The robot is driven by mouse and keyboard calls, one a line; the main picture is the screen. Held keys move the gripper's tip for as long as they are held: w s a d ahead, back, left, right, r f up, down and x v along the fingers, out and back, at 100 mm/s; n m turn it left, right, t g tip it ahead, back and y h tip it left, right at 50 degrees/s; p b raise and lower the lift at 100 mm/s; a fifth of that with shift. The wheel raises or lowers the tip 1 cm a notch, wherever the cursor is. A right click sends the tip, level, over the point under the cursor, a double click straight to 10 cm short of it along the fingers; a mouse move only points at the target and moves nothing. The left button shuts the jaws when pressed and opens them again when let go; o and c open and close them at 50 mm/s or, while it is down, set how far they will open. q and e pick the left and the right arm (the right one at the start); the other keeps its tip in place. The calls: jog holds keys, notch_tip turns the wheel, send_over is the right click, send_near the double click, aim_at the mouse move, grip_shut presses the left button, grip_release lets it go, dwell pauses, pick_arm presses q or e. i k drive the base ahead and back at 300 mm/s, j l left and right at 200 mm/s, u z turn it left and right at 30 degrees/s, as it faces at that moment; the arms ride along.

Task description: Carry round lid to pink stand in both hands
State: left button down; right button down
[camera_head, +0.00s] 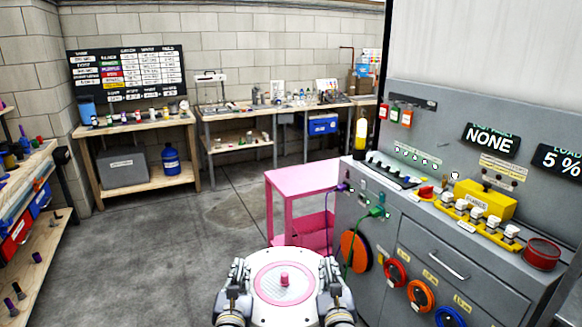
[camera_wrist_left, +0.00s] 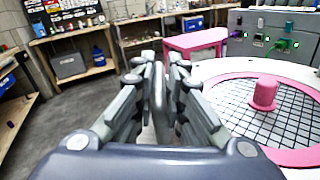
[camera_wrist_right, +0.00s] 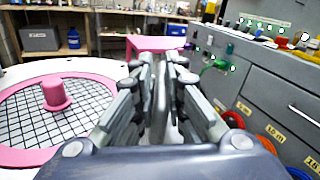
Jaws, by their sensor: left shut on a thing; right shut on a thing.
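The round lid (camera_head: 262,296) is white with a pink ring, a dark mesh and a pink knob (camera_head: 284,280) in the middle. It is held in front of me at the bottom of the head view. My left gripper (camera_head: 240,268) is shut on its left edge, and my right gripper (camera_head: 328,268) is shut on its right edge. The lid also shows in the left wrist view (camera_wrist_left: 225,75) and the right wrist view (camera_wrist_right: 30,70). The pink stand (camera_head: 300,179) is ahead, beyond the lid, with a flat top and a lower shelf.
A grey control cabinet (camera_head: 420,240) stands close on the right, with knobs, a yellow box (camera_head: 485,199) and green and purple plugs. Wooden benches line the back wall and left side. A wooden shelf (camera_head: 40,215) stands at left. The floor (camera_head: 150,250) at left is clear.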

aim_at(310, 176)
jog(key=i+j, duration=0.25)
jog(key=i, duration=0.15)
jog(key=i+j, duration=0.2)
jog(key=i, duration=0.25)
jog(key=i+j, duration=0.1)
jog(key=i, duration=1.8)
jog(key=i+j+z, duration=0.1)
jog(key=i+z, duration=0.25)
jog(key=i, duration=0.3)
jog(key=z, duration=0.35)
